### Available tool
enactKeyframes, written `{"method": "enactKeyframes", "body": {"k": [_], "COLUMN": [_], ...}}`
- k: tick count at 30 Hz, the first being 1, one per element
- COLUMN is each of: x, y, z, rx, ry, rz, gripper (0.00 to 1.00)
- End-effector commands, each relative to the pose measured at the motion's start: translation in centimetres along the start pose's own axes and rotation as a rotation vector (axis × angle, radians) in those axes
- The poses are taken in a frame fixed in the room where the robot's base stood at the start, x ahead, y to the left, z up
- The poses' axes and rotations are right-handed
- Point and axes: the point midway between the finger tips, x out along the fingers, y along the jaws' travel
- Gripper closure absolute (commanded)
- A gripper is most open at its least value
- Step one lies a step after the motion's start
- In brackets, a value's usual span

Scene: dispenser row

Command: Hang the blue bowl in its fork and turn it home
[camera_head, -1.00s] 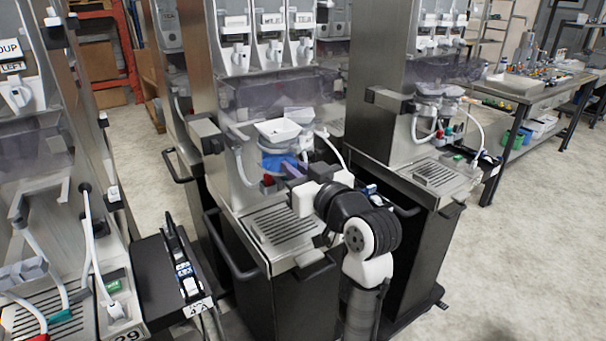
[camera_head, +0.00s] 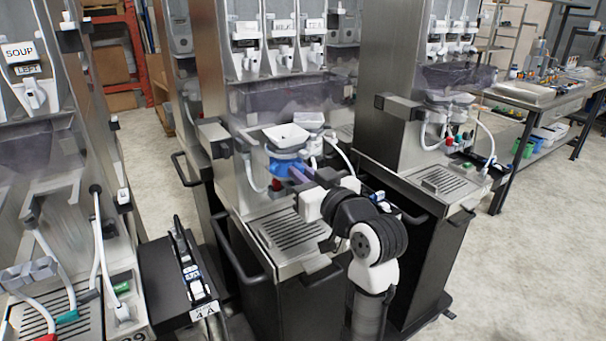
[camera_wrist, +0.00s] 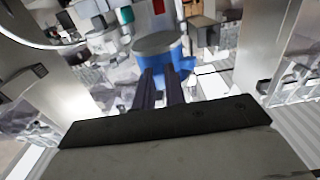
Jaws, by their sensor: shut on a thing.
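The blue bowl (camera_head: 285,166) is at the middle dispenser, under a white square funnel (camera_head: 286,133). In the wrist view the blue bowl (camera_wrist: 176,68) sits at the ends of my gripper's two dark fingers, with a grey round top over it. My gripper (camera_head: 298,176) is shut on the bowl and reaches in from the right front. The gripper also shows in the wrist view (camera_wrist: 160,82). The fork is hidden behind the bowl and funnel, so I cannot tell whether the bowl rests in it or which way it is turned.
A slotted drip tray (camera_head: 290,232) lies below the bowl. White hoses (camera_head: 340,153) hang beside it, and a second white funnel (camera_head: 310,120) stands to the right. Another dispenser (camera_head: 432,150) stands to the right, and a further one with hoses (camera_head: 60,240) at left.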

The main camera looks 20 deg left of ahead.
Motion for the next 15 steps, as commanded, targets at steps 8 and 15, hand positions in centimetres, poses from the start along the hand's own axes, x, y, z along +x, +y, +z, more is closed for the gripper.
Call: {"method": "enactKeyframes", "body": {"k": [8, 15], "x": [0.8, 1.8], "y": [0.0, 0.0], "z": [-0.1, 0.0], "rx": [0.000, 0.000], "ry": [0.001, 0.001], "rz": [-0.001, 0.000], "gripper": [1.00, 1.00]}}
